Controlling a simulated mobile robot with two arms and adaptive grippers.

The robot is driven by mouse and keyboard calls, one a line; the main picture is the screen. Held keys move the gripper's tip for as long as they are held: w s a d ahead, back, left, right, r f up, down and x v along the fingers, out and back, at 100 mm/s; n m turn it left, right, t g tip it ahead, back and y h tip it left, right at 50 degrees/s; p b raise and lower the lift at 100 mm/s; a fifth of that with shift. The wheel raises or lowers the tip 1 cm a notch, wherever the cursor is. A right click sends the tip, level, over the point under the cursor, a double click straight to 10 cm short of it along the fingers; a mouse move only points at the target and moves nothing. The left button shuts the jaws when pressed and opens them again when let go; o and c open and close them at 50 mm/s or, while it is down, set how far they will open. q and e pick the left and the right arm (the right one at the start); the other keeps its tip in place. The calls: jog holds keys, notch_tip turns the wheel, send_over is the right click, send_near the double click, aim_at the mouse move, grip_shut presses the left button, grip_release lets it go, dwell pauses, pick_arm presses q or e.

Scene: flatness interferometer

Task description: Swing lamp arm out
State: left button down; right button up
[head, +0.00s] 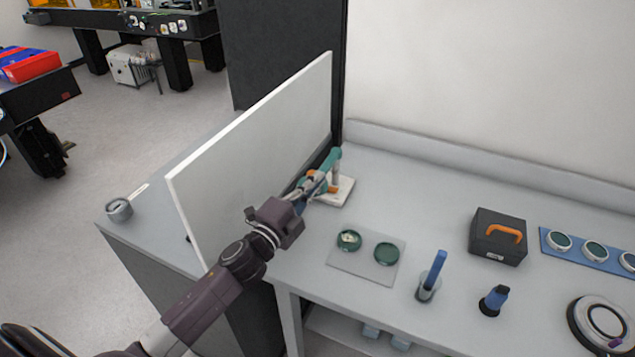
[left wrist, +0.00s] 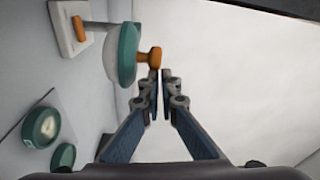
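The lamp (head: 328,160) stands at the back left of the bench beside the white panel, with a teal upper part, orange parts and a white base (head: 343,194). In the left wrist view its teal part (left wrist: 126,55) carries an orange knob (left wrist: 150,57), and the white base (left wrist: 65,20) is at the upper left. My left gripper (head: 312,183) is at the lamp. In the left wrist view its fingertips (left wrist: 160,77) are nearly together with nothing seen between them, right by the knob; I cannot tell if they touch it. My right gripper is not in view.
A tall white panel (head: 255,145) stands close left of my left arm. A grey mat (head: 368,270) with two green round pieces lies in front of the lamp. A black case (head: 497,238), blue-handled tools and a blue tray (head: 575,258) are to the right.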

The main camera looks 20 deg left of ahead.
pick_arm(q)
jog(key=shift+a+f, duration=0.15)
jog(key=shift+a, duration=0.4)
jog(key=shift+s+f, duration=0.1)
jog(key=shift+s, duration=0.1)
jog(key=s, duration=1.1)
jog(key=shift+s+a, duration=0.25)
jog(key=shift+a, duration=0.2)
jog(key=shift+f, duration=0.15)
